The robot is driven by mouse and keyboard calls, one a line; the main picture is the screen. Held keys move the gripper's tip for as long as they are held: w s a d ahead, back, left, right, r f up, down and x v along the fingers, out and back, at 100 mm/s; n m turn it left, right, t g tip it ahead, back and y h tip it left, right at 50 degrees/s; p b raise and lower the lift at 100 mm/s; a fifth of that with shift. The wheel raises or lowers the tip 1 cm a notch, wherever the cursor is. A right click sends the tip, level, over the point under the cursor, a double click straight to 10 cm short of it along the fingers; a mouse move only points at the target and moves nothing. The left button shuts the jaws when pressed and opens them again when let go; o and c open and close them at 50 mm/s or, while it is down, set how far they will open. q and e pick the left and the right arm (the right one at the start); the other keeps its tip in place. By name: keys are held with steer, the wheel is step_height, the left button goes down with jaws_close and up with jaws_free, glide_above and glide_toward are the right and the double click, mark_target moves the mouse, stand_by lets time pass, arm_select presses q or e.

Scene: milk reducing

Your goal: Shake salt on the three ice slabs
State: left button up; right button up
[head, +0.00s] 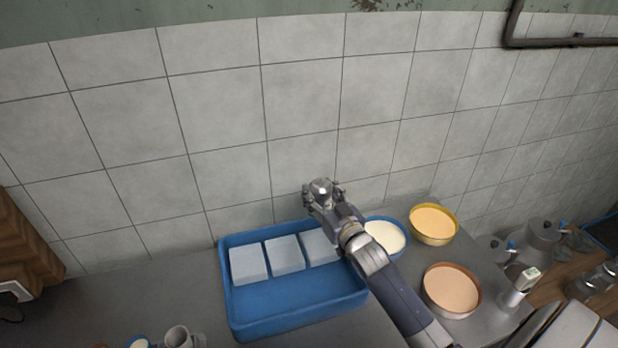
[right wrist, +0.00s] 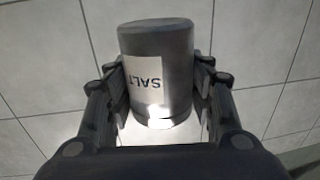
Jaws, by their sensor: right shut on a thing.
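Three pale ice slabs lie in a row along the back of a blue tray (head: 290,319): the left slab (head: 248,265), the middle slab (head: 285,255) and the right slab (head: 319,247). My right gripper (head: 321,196) is above the tray's back edge, near the right slab, and my arm covers part of that corner. In the right wrist view my right gripper (right wrist: 162,92) is shut on a dark grey salt shaker (right wrist: 155,45). Its white label reads SALT and appears upside down. Whether salt is falling cannot be seen. My left gripper is not in view.
Right of the tray stand a blue-rimmed bowl (head: 385,237), a yellow bowl (head: 433,225) and a brown bowl (head: 451,290). A white cup (head: 178,337) stands at the front left. The tiled wall (head: 220,120) rises close behind the tray.

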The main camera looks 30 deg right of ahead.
steer(key=shift+w, duration=0.35)
steer(key=shift+s+d+f+n+b, duration=0.1)
steer(key=shift+s+d+n+b, duration=0.05)
steer(key=shift+n+b, duration=0.25)
steer(key=n+b, duration=0.1)
steer(key=n, duration=0.1)
steer(key=s+d+f+n+b, duration=0.1)
steer(key=n+b, duration=0.1)
steer(key=f+n+b, duration=0.1)
steer(key=n+b, duration=0.1)
steer(key=shift+s+d, duration=0.25)
steer(key=n, duration=0.1)
steer(key=f+n+b, duration=0.1)
steer(key=d+n+b, duration=0.1)
steer(key=n, duration=0.1)
steer(key=shift+w+f, duration=0.2)
steer(key=shift+f, duration=0.15)
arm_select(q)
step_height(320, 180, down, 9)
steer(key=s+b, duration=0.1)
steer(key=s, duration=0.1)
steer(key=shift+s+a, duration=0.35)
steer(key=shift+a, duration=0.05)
arm_select(e)
steer(key=n, duration=0.4)
steer(key=f+n, duration=0.1)
steer(key=n, duration=0.8)
steer(key=shift+s+d+f, duration=0.1)
steer(key=shift+d+f, duration=0.05)
steer(key=shift+f, duration=0.25)
